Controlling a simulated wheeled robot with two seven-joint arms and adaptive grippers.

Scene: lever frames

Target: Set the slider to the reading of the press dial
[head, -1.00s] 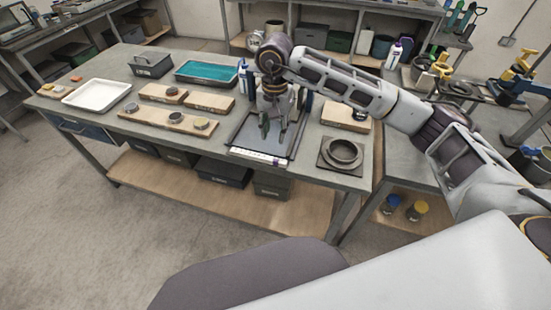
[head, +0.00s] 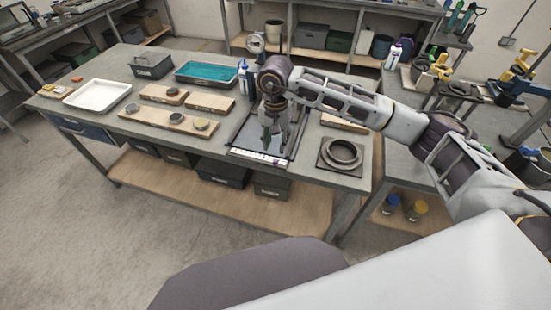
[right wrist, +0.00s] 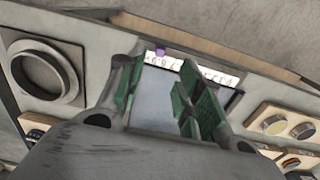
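A white scale strip (head: 250,155) with dark figures runs along the front edge of a press base on the bench. A small purple slider (head: 276,161) sits toward the right end of the strip. In the right wrist view the slider (right wrist: 160,50) and the scale (right wrist: 205,73) lie just beyond my fingertips. My right gripper (head: 273,143) points down over the base, close behind the strip. Its green-padded fingers (right wrist: 155,88) are apart with nothing between them. A round white dial (head: 256,43) shows behind my wrist; its reading is too small to tell. My left gripper is out of view.
A dark ring on a square plate (head: 341,154) stands right of the base. Wooden blocks with round pieces (head: 170,119) lie to the left. A white tray (head: 97,95) and a teal tray (head: 207,72) are farther left. The floor before the bench is clear.

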